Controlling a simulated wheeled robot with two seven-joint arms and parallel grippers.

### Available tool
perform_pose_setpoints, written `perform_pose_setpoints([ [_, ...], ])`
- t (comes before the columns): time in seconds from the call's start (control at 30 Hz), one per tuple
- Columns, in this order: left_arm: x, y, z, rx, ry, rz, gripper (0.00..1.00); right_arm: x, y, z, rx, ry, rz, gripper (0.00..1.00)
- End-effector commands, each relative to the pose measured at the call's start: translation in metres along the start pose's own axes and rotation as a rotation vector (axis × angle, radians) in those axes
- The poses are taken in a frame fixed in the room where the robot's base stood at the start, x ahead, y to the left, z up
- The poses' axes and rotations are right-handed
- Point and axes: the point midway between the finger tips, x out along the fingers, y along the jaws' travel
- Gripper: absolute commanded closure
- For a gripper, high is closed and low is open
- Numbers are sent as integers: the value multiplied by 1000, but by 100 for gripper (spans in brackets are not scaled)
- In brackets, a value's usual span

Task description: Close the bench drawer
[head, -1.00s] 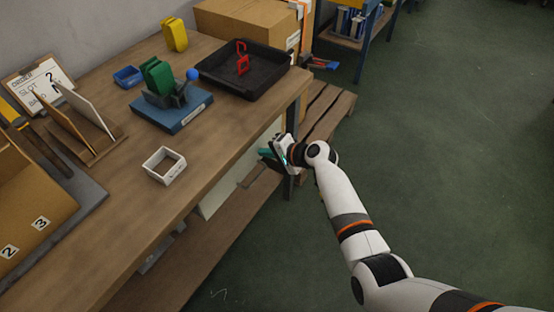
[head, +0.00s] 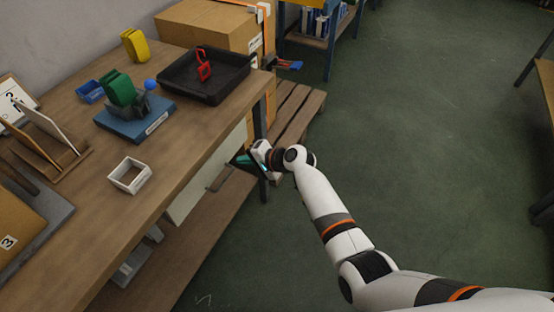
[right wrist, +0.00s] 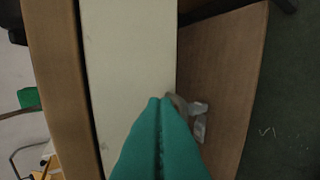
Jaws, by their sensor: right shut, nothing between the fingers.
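The bench drawer (head: 207,182) shows as a pale front panel under the bench's front edge. A handle (head: 220,177) shows on it in the head view. The pale panel (right wrist: 130,60) fills the middle of the right wrist view, with a dark narrow line between it and the wooden bench edge. I cannot tell how far out the drawer stands. My right gripper (head: 242,160) is shut and empty, close in front of the panel's far end. Its teal fingers (right wrist: 160,102) lie together over the panel; contact is unclear. My left gripper is not in view.
The wooden bench (head: 170,180) carries a black tray (head: 185,95), a blue base (head: 130,122) with a green piece, and a white square frame (head: 128,176). A lower shelf (head: 185,255) runs below the drawer. A pallet (head: 300,110) lies beyond. Green floor is open at right.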

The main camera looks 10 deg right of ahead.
Motion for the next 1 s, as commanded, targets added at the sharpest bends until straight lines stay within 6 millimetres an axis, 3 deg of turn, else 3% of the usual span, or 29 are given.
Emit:
perform_pose_setpoints([
  [0.17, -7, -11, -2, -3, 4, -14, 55, -29, 0, 1, -2, -4, 0, 100],
  [0.53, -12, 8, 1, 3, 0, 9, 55, -88, -1, 1, -1, -2, -2, 100],
  [0.87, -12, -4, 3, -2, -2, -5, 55, -97, -3, 1, 0, -3, -5, 100],
  [0.93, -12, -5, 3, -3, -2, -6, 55, -95, -14, 1, 0, -10, -23, 100],
  [1.0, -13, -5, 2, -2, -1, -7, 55, -90, -39, -1, -1, -26, -63, 100],
])
